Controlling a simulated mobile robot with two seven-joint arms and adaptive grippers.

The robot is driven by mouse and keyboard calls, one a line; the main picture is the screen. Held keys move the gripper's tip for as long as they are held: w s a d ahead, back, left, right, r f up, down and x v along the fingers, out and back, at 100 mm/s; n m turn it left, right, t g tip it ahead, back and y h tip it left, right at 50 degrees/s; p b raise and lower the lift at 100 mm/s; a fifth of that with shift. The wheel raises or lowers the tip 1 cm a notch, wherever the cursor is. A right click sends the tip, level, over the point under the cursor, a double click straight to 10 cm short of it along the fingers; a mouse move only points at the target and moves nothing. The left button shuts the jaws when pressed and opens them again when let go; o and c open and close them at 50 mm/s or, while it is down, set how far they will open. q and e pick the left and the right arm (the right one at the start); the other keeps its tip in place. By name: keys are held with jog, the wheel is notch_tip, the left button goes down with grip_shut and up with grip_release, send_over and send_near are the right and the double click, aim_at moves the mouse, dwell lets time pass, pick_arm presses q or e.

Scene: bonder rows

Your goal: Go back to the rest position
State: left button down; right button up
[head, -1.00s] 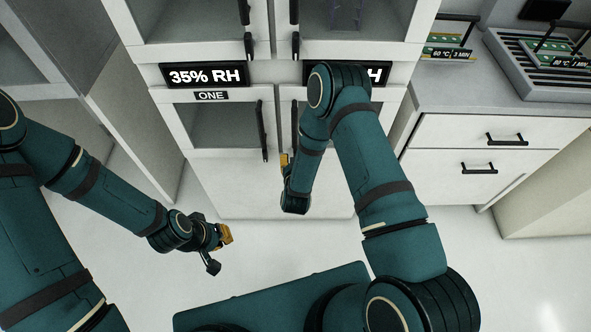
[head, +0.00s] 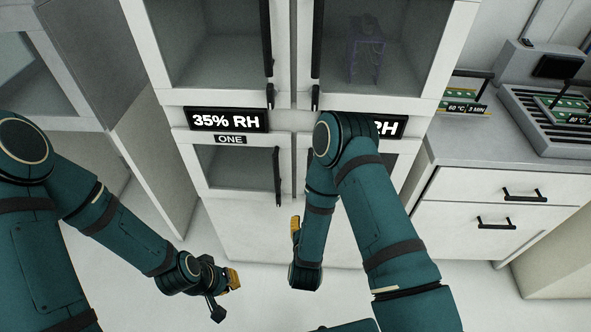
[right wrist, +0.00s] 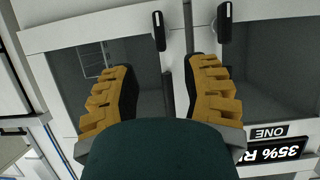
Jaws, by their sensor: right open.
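My left gripper (head: 226,288) is at the lower left in the head view, over the floor and in front of the cabinet; it looks empty, but its jaw opening is unclear. My right arm reaches down the middle of the head view, and the tip of the right gripper (head: 296,232) shows as a yellow edge, mostly hidden behind my arm. In the right wrist view the right gripper (right wrist: 165,95) is open, its two yellow-padded fingers wide apart with nothing between them. The cabinet fronts lie beyond the fingers.
A white cabinet (head: 238,225) with glass doors and black handles stands ahead. Its display (head: 227,120) reads 35% RH above a label ONE (head: 230,139). A counter with drawers (head: 490,200) stands at right, bearing a slotted grey unit (head: 525,115) and green boards. White floor is open in front.

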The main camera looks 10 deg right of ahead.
jog(key=s+a+r+n+g+y, duration=0.1)
jog(key=s+a+g+y, duration=0.3)
jog(key=s+g+y, duration=0.3)
jog(key=s+g, duration=0.4)
jog(key=s, duration=0.2)
jog(key=shift+s+y, duration=0.3)
jog(key=shift+s, duration=0.05)
